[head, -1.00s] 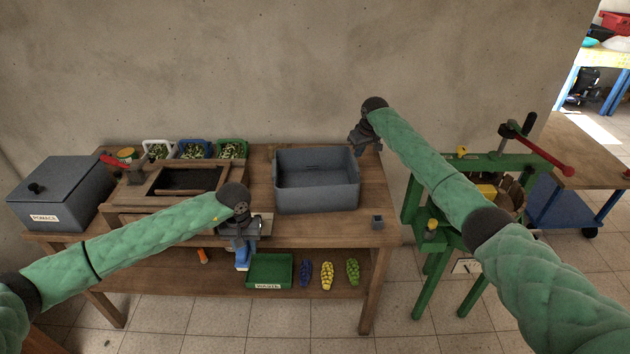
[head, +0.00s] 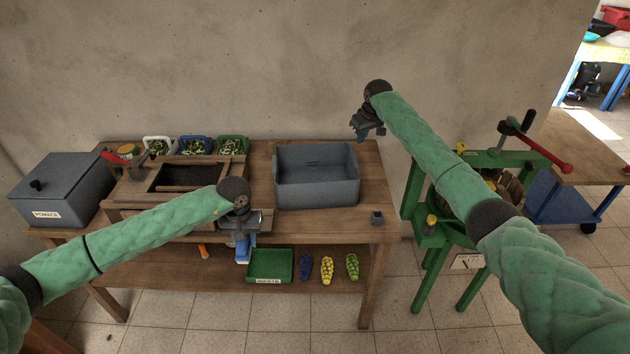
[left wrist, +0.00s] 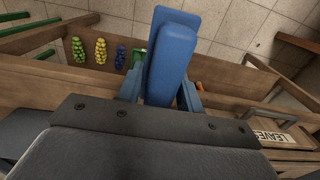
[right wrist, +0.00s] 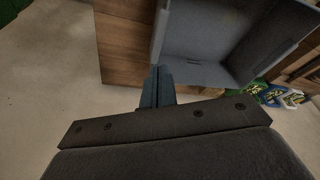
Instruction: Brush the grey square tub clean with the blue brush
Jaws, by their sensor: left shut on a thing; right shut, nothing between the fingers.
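The grey square tub (head: 316,194) stands on the wooden table, right of its middle, open at the top. It also shows in the right wrist view (right wrist: 215,71), where its inside looks bare. My left gripper (head: 241,236) is shut on the blue brush (head: 243,248) at the table's front edge, left of the tub. The brush fills the middle of the left wrist view (left wrist: 168,58); its bristles cannot be made out. My right gripper (head: 362,136) is shut and empty, raised above the table's right end, beside the tub's back right corner and apart from it.
A grey lidded pomace bin (head: 62,188) stands at the table's left end beside a wooden crusher (head: 143,190). Several crates of green produce (head: 196,147) line the back. A green press (head: 430,233) stands to the right.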

